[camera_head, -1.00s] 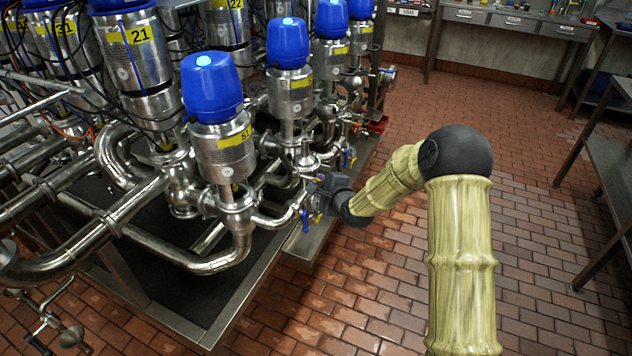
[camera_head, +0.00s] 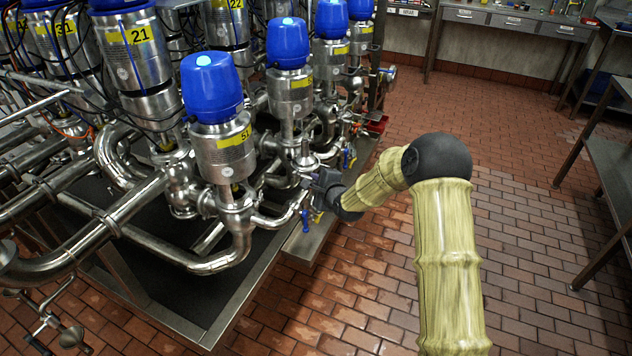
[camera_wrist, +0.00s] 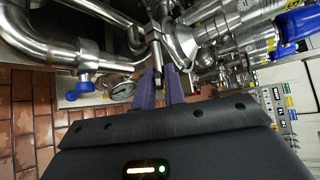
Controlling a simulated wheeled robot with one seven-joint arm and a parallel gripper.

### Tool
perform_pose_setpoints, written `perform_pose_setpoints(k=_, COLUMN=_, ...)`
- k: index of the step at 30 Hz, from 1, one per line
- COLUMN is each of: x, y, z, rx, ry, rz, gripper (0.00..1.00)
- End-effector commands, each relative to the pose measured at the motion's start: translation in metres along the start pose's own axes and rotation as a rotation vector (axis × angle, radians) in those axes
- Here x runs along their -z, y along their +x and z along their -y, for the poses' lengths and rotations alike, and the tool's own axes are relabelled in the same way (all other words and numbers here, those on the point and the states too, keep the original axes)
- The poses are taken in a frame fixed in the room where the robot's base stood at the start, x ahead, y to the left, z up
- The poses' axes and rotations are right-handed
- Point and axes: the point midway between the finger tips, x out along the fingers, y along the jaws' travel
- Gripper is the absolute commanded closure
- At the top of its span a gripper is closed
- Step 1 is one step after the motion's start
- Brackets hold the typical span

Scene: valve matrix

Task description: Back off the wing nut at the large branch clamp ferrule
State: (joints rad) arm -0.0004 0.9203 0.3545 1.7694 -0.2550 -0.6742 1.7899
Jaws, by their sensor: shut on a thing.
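My gripper (camera_wrist: 162,84) has two purple fingers that reach up in the wrist view, shut on a slim metal piece between them. I take this to be the wing nut (camera_wrist: 157,54), though the fingers cover much of it. It sits next to the bright steel clamp ferrule (camera_wrist: 180,44) on the branch pipe. In the head view my gripper (camera_head: 312,182) is at the right side of the valve rack, and the wing nut is too small and hidden to make out there.
Blue-capped valve 51 (camera_head: 222,145) and steel pipes crowd the left. A blue-handled valve (camera_head: 305,220) sits close below my gripper. A round gauge (camera_wrist: 122,91) and a blue-knobbed fitting (camera_wrist: 84,84) are at the left in the wrist view. Brick floor (camera_head: 540,220) is open at right.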

Motion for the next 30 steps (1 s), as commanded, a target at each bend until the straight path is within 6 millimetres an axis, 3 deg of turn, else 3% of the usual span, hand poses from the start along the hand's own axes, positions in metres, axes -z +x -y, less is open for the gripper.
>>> perform_pose_setpoints(k=14, x=0.002, y=0.002, z=-0.008, rx=0.104, ry=-0.103, rz=0.0, gripper=1.0)
perform_pose_setpoints(k=30, x=0.005, y=0.005, z=-0.017, rx=0.4, ry=-0.399, rz=0.001, gripper=1.0)
